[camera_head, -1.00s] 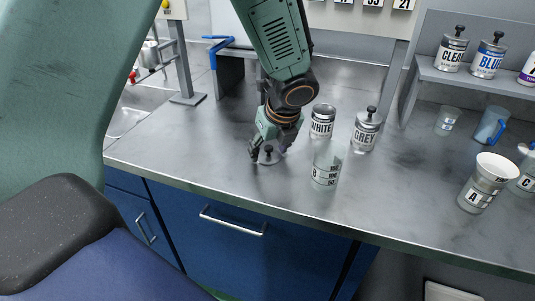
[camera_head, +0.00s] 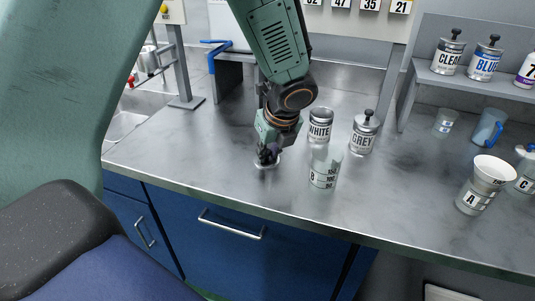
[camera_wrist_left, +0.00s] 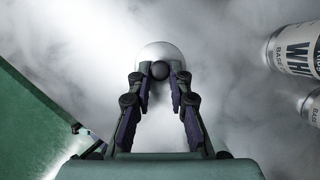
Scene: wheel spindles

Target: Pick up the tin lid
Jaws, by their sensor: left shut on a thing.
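The tin lid (camera_head: 266,165) is a small round metal disc low over the grey bench top, left of the WHITE tin. In the left wrist view the lid (camera_wrist_left: 160,50) shows as a pale disc with a dark round knob (camera_wrist_left: 160,70). My left gripper (camera_head: 267,155) points down with its fingers closed in on the knob; it also shows in the left wrist view (camera_wrist_left: 159,75). The fingers partly hide the lid in the head view. I cannot tell whether the lid touches the bench. My right gripper is not in view.
The WHITE tin (camera_head: 320,127), with no knob on top, stands right of my left gripper. The knobbed GREY tin (camera_head: 363,136), clear beaker B (camera_head: 323,170) and beaker A with a funnel (camera_head: 474,196) stand further right. The bench's front edge is close by; its left part is clear.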

